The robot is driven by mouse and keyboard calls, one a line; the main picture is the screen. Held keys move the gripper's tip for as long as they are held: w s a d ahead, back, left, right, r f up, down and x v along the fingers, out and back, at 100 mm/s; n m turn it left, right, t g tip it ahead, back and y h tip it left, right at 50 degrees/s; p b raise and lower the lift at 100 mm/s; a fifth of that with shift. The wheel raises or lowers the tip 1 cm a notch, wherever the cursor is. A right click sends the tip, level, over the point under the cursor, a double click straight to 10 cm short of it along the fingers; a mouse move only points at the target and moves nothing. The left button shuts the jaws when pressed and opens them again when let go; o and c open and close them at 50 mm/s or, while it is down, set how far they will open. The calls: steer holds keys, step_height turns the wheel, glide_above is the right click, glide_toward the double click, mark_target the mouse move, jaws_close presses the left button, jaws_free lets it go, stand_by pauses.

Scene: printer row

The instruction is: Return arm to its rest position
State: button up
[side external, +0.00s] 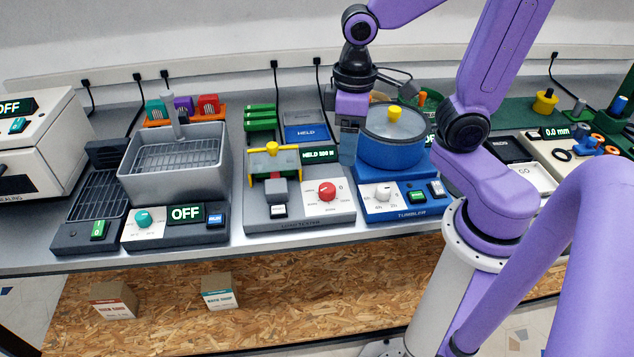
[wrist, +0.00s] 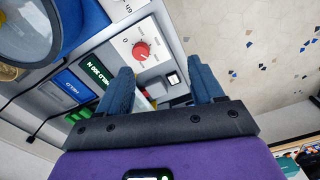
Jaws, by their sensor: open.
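My gripper (side external: 347,148) hangs over the bench between the grey device with the yellow handle and the blue tumbler (side external: 392,150). In the wrist view its two blue fingers (wrist: 163,84) stand apart with nothing held between them. My arm reaches in from the right, with its upper links above the bench. The red dial (wrist: 141,50) and a small switch (wrist: 173,78) of the grey device show beyond the fingers. The side view cannot show whether the fingers touch the tumbler.
The yellow-handled device (side external: 272,160) reads "HELD" and stands left of my gripper. A grey basin (side external: 175,165) with a display reading "OFF" is farther left. A white machine (side external: 38,150) stands at the far left. Two small boxes (side external: 113,300) (side external: 219,292) sit on the lower board.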

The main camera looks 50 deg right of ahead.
steer(key=s+f+n, duration=0.1)
steer(key=s+n, duration=0.5)
steer(key=s, duration=0.5)
steer(key=shift+a+n, duration=0.25)
steer(key=shift+n, duration=0.15)
steer(key=shift+c, duration=0.2)
stand_by(4.9)
